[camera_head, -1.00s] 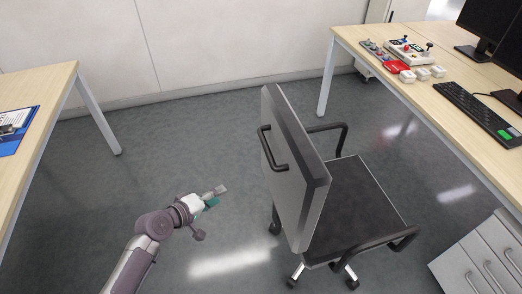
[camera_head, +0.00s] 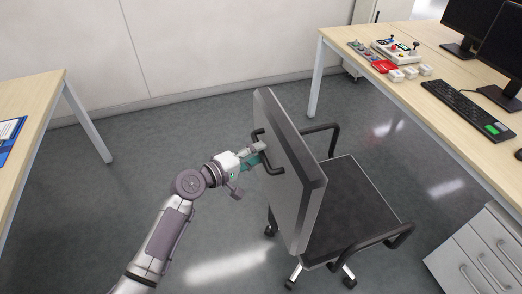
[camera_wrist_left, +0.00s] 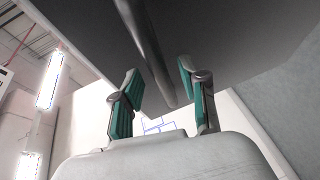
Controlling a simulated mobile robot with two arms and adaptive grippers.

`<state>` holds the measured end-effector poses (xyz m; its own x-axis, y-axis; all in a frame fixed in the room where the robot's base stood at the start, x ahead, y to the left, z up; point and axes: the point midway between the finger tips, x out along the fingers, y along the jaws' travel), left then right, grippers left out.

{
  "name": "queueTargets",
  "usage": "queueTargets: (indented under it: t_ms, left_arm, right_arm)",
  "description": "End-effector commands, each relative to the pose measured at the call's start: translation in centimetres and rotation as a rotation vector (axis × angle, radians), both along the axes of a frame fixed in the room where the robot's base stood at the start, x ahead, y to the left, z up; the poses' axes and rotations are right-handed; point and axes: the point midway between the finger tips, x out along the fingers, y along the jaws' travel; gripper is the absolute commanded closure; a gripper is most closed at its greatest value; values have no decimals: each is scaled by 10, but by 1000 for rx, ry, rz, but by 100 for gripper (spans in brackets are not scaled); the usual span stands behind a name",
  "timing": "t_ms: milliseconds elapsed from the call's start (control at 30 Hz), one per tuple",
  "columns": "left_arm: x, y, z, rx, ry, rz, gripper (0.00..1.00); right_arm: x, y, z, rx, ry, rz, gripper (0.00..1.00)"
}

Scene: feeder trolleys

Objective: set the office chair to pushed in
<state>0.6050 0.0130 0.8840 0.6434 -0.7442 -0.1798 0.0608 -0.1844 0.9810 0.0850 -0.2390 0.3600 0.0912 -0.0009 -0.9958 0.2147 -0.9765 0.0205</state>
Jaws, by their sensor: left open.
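The office chair (camera_head: 345,205) stands on the floor in front of the right desk, its grey backrest turned to my left arm and its dark seat facing the desk. A black bar handle (camera_head: 271,168) is on the back of the backrest. My left gripper (camera_head: 256,157) is at this handle. In the left wrist view the open fingers (camera_wrist_left: 160,85) are spread, with the dark handle bar (camera_wrist_left: 150,50) running between or just beyond them; I cannot tell whether they touch it. My right gripper is not in view.
The right desk (camera_head: 400,103) carries a keyboard (camera_head: 468,110), monitors, small boxes and a control panel. A white drawer unit (camera_head: 480,255) stands under its near end. Another desk (camera_head: 40,100) is at the left. The floor between is clear.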

Motion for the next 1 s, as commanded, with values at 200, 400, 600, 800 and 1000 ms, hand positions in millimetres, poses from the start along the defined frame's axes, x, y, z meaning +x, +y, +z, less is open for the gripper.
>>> queueTargets:
  t_ms: [200, 400, 600, 800, 1000]
  left_arm:
    - [13, -14, -4, 1, 0, 1, 57]
    - [14, -15, -4, 1, 0, 1, 57]
    - [14, -15, -4, 1, 0, 1, 72]
    - [14, -15, -4, 1, 0, 1, 100]
    - [14, -15, -4, 1, 0, 1, 100]
  right_arm:
    - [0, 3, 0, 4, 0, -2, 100]
    - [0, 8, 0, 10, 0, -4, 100]
    - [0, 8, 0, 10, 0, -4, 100]
    - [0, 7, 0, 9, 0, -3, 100]
    - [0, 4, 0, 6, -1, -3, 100]
